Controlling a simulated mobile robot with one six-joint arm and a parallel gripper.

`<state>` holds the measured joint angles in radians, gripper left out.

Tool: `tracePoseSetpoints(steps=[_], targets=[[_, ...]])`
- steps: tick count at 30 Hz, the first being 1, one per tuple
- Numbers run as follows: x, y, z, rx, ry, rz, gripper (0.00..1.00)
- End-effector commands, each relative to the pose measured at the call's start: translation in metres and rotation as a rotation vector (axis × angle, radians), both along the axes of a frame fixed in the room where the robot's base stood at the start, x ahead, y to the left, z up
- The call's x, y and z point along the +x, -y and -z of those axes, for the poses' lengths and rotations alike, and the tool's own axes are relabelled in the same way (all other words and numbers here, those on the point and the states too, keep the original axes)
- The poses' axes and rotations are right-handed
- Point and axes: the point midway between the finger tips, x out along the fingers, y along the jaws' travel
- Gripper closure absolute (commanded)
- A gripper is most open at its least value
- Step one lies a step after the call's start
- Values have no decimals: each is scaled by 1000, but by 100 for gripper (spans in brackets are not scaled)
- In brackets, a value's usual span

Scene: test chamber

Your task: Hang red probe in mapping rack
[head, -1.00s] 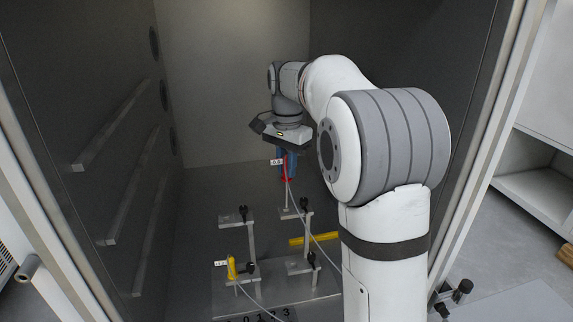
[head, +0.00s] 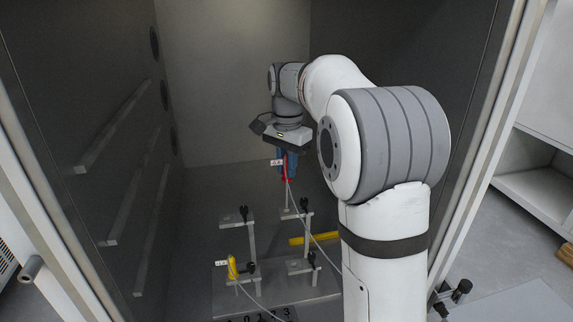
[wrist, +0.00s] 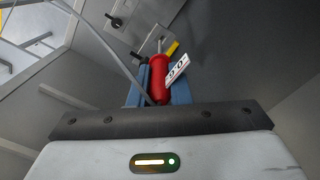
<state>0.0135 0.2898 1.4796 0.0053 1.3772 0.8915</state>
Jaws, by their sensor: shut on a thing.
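My gripper (head: 286,164) is inside the chamber, above the back of the mapping rack, and its blue fingers are shut on the red probe (head: 285,175). The red probe (wrist: 159,78) fills the space between the fingers in the wrist view, with a white tag and a grey cable attached. The mapping rack (head: 290,285) stands on the chamber floor, with several posts bearing arms and black clamp knobs. A yellow probe (head: 232,268) with a white tag hangs at the rack's front left arm. Whether the red probe touches the back right arm cannot be told.
A yellow bar (head: 312,239) lies behind the rack's right posts. The cable (head: 310,235) runs from the red probe toward the front right. Shelf rails (head: 122,215) line the left chamber wall. My arm hides much of the right side.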

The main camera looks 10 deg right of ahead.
Motion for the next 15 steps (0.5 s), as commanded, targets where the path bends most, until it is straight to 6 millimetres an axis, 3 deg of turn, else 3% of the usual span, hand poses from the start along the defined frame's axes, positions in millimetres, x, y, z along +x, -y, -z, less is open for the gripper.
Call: tracePoseSetpoints(steps=[15], targets=[[0, 0, 8, -1, -1, 0, 100]])
